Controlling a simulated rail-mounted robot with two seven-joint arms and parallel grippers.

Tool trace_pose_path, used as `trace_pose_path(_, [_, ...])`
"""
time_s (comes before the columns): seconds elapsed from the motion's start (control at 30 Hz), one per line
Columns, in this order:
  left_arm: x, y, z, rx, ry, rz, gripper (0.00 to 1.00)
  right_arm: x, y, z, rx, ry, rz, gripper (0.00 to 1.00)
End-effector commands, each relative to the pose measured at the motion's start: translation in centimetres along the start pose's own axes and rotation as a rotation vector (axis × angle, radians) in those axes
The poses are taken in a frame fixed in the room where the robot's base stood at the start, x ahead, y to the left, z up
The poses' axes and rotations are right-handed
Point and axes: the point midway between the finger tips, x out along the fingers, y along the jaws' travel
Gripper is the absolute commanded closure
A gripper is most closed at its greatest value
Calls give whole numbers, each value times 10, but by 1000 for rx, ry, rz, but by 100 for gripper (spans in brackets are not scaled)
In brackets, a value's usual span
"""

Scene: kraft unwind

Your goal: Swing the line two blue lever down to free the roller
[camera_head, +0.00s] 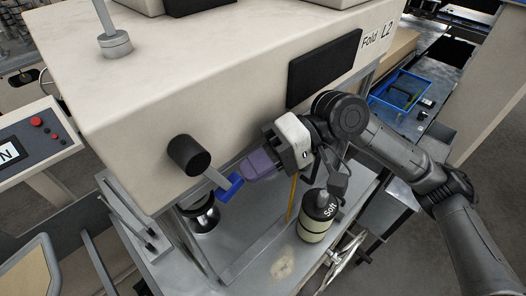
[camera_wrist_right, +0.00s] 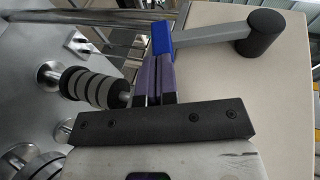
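The blue lever (camera_head: 230,187) is on the front of the cream machine marked "Fold L2". Its grey arm runs from a black round hub (camera_head: 187,155) down and right to the blue grip. My right gripper (camera_head: 246,170) is just right of the blue grip, its purple fingers pointing at it. In the right wrist view the fingers (camera_wrist_right: 159,62) lie close together, with their tips at the blue grip (camera_wrist_right: 160,37). Whether they touch it I cannot tell. Nothing shows held between them. My left gripper is in neither view. The roller cannot be clearly picked out.
A blue tray (camera_head: 402,90) lies at upper right.

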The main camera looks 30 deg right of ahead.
Motion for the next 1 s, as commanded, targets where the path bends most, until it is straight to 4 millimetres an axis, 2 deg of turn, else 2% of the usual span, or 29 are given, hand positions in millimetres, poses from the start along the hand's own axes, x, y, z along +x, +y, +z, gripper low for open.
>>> trace_pose_path(0.1, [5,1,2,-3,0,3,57,10,6,3,22,-3,-73,100])
trace_pose_path(0.4, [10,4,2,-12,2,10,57,22,8,7,55,-2,-188,100])
trace_pose_path(1.0, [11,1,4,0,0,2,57,27,9,8,65,-5,-221,100])
